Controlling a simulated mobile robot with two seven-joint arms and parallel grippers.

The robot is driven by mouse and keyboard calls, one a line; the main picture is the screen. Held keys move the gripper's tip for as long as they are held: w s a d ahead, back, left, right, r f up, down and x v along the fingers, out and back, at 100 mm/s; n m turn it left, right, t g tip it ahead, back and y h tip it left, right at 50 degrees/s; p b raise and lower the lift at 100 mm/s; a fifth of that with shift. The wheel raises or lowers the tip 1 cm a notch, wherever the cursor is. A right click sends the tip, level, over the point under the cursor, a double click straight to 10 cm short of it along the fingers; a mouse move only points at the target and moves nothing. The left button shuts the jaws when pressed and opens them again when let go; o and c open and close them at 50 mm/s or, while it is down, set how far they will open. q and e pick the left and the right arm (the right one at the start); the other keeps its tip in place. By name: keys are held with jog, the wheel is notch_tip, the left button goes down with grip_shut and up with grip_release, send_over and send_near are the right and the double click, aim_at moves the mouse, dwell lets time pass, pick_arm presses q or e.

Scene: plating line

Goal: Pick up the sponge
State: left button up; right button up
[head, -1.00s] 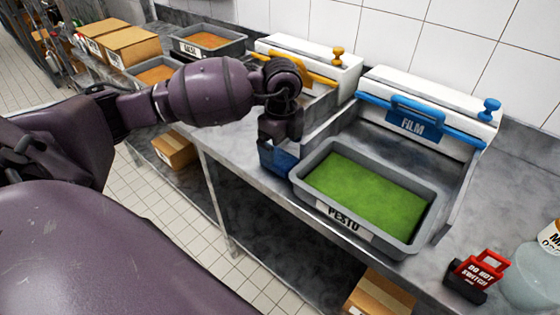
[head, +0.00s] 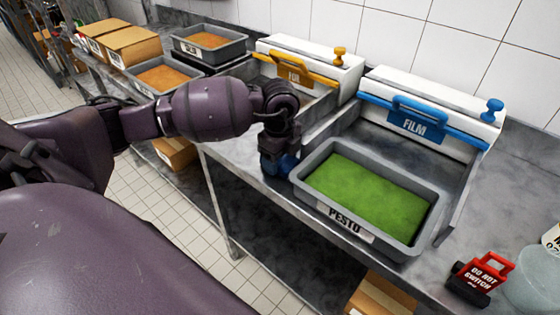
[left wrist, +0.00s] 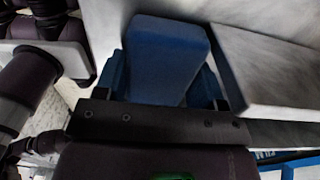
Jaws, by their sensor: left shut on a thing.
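The sponge (left wrist: 165,58) is a blue block in the left wrist view, between the two blue fingers of my left gripper (left wrist: 163,82). The gripper is shut on it. In the head view my left gripper (head: 280,166) is low over the steel counter, right beside the left end of the grey PESTO pan. There its fingers and the sponge merge into one small blue patch, so I cannot tell whether the sponge touches the counter. My right gripper is not in view.
The PESTO pan (head: 345,231) holds green filling. Behind it stand the blue-handled FILM sealer (head: 428,105) and a yellow-handled FOIL sealer (head: 312,62). Bare steel counter (head: 235,165) lies left of my gripper.

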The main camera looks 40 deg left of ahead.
pick_arm(q)
jog(key=shift+r, duration=0.1)
jog(key=shift+a+r, duration=0.15)
jog(key=shift+r, duration=0.1)
notch_tip(320, 180, up, 11)
jog(key=p, duration=0.1)
jog(key=s+a, duration=0.3)
jog(key=a, duration=0.6)
jog(key=s+a, duration=0.3)
jog(key=a, duration=0.6)
jog(key=shift+a, duration=0.35)
jog(key=shift+f, duration=0.1)
jog(key=shift+o, duration=0.7)
jog(key=shift+s, duration=0.1)
jog(key=shift+c, duration=0.5)
